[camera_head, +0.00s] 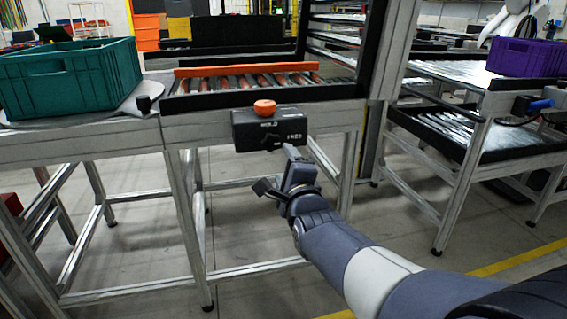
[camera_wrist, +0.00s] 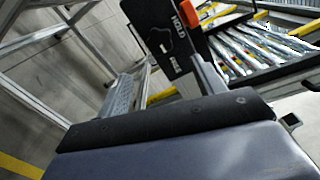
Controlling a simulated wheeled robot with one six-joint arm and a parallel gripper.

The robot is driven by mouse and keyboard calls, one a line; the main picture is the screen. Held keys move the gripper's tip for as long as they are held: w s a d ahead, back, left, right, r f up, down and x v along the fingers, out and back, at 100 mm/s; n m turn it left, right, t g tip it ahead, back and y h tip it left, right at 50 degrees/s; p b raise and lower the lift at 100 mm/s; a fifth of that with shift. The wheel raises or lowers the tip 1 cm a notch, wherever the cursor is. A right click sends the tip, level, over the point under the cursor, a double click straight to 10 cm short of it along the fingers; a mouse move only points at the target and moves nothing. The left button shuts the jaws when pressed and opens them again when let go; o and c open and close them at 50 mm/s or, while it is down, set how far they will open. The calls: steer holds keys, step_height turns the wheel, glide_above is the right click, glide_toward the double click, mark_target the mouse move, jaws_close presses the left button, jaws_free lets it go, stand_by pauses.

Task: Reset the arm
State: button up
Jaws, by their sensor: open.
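My arm reaches in from the lower right in the head view. My gripper (camera_head: 290,160) is at its end, just below a black box marked HOLD (camera_head: 270,130) with an orange button (camera_head: 264,107) on top. The box is fixed to the front of the metal frame. In the wrist view, my gripper (camera_wrist: 168,82) has its two fingers apart with nothing between them. The black HOLD box (camera_wrist: 165,35) and part of the orange button (camera_wrist: 212,12) are just ahead of the fingers. Whether a fingertip touches the box I cannot tell.
A teal crate (camera_head: 70,78) sits on a round plate at the left. A roller conveyor with an orange bar (camera_head: 255,69) lies behind the box. A purple crate (camera_head: 525,57) stands on a second conveyor frame at the right. Metal legs (camera_head: 180,205) stand left of my arm; open floor lies below.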

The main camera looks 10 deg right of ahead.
mark_target(272, 143)
steer(key=w+b, duration=0.2)
steer(key=w, duration=0.9)
steer(key=shift+s, duration=0.15)
stand_by(0.4)
steer(key=shift+w, duration=0.2)
steer(key=shift+s+r+n+p, duration=0.15)
steer(key=shift+n+p, duration=0.15)
steer(key=shift+n, duration=0.6)
steer(key=n+p, duration=0.1)
steer(key=n, duration=0.2)
steer(key=n+p, duration=0.3)
steer(key=n, duration=0.2)
steer(key=shift+r, duration=0.1)
steer(key=n+p, duration=0.4)
steer(key=n, duration=0.2)
steer(key=shift+a+n+p, duration=0.1)
steer(key=shift+n+p, duration=0.7)
steer(key=shift+n, duration=0.3)
